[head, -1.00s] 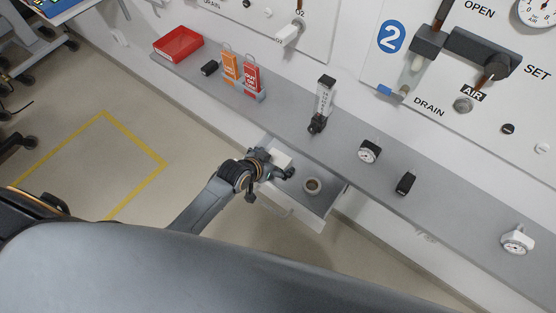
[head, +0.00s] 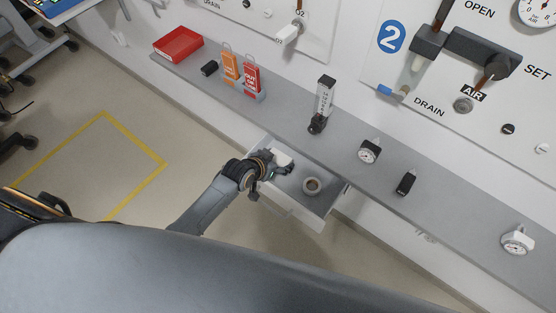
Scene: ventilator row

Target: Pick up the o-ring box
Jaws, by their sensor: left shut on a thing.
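The o-ring box, a small white box (head: 283,158), lies at the back left inside an open drawer (head: 307,222) under the grey shelf. My left gripper (head: 277,170) reaches into the drawer from the left and is shut on the box. The gripper hides part of the box, so its contact with the drawer floor cannot be seen. My right gripper is not in view.
The shelf (head: 285,118) overhangs the drawer's back. It carries a red tray (head: 178,44), orange and red tags, a flowmeter (head: 321,104) and gauges (head: 369,151).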

